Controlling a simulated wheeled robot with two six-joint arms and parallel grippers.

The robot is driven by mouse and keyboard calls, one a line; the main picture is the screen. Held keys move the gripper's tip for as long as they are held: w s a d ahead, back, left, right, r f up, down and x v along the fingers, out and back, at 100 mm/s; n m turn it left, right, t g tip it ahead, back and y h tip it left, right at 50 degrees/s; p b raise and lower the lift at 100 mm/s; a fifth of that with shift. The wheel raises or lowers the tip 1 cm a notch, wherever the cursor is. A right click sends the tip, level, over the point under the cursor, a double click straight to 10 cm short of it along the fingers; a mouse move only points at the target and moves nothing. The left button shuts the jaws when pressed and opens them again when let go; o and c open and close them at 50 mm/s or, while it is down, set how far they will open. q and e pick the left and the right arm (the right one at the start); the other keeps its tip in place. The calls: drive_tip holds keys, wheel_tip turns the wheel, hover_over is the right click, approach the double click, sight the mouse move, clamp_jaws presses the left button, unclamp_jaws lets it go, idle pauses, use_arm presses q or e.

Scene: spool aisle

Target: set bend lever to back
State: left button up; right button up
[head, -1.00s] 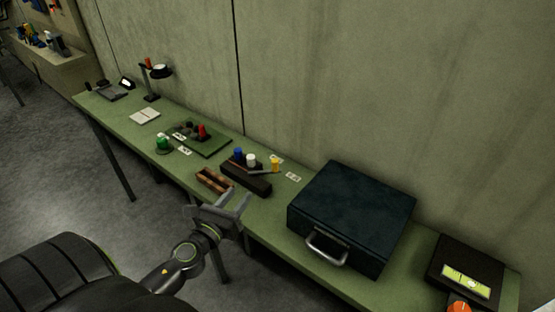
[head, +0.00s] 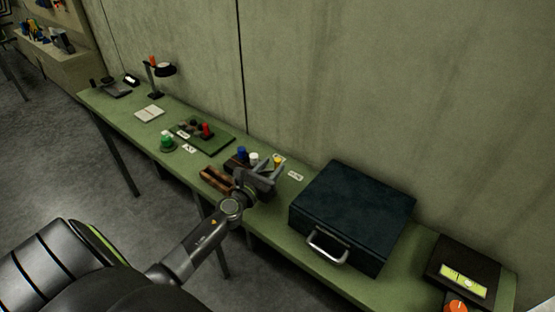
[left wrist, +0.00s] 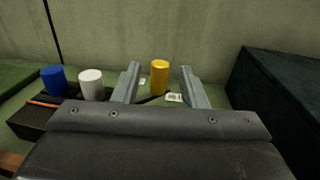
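A dark control box (head: 233,164) on the green bench carries a blue knob (head: 242,153), a white knob (head: 254,158) and a yellow-orange knob (head: 278,160). The yellow knob sits at the right end on a lever arm; I cannot read which one is the bend lever. In the left wrist view the yellow knob (left wrist: 159,77) stands upright between my spread fingers and beyond them, apparently untouched. The blue (left wrist: 54,80) and white (left wrist: 91,85) knobs are left of the fingers. My left gripper (head: 270,173) is open and hides part of the box. My right gripper is not in view.
A large dark case (head: 355,215) with a metal handle stands right of the box. A green board (head: 208,139) with a red lever is further left. The concrete wall rises behind the bench.

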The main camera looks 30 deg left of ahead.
sight(276, 162)
use_arm(q)
drive_tip(key=shift+w+a, duration=0.1)
drive_tip(key=shift+w, duration=1.95)
clamp_jaws()
